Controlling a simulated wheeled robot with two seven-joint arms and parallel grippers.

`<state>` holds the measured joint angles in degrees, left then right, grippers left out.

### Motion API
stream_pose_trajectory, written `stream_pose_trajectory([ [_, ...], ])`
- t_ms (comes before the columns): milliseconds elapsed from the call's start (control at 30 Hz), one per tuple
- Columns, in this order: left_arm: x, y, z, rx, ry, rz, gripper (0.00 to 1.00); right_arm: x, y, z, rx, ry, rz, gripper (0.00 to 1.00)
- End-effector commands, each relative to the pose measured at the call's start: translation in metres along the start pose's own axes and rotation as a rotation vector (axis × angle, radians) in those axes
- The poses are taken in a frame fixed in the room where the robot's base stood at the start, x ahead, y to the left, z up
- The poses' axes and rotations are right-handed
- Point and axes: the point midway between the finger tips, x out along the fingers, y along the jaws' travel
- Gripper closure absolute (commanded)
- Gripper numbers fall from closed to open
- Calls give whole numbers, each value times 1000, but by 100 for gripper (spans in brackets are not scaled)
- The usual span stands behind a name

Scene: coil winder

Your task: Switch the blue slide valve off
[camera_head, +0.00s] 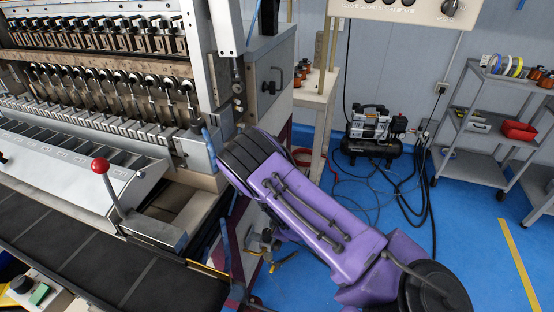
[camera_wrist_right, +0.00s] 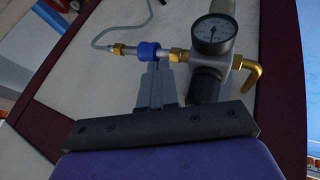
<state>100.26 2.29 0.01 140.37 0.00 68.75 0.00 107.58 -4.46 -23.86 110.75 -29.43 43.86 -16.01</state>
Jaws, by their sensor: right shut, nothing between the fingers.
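The blue slide valve (camera_wrist_right: 148,50) is a small blue collar on a thin metal line, with brass fittings on both sides, in the right wrist view. My right gripper (camera_wrist_right: 157,66) is shut and empty. Its fingertips are just below the blue collar in the picture; I cannot tell whether they touch it. In the head view my purple right arm reaches to the machine's side, and its gripper is hidden. My left gripper is in neither view.
A pressure gauge (camera_wrist_right: 214,34) and a bent brass elbow (camera_wrist_right: 248,77) sit right of the valve. A grey hose (camera_wrist_right: 97,38) runs off to its left. In the head view, a compressor (camera_head: 372,130) and a shelf cart (camera_head: 470,165) stand behind, with blue floor around.

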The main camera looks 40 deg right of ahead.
Motion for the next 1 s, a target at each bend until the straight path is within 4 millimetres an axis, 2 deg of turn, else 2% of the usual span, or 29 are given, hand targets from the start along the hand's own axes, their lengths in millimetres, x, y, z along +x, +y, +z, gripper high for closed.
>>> stream_pose_trajectory([
  [100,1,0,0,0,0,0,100,16,-1,1,-1,-1,-1,100],
  [200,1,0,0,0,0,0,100,22,0,0,-1,0,-1,100],
  [567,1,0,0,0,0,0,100,24,0,0,-1,0,0,100],
  [800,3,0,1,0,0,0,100,35,23,2,1,0,0,100],
  [1000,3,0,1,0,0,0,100,35,24,2,-1,-1,0,100],
])
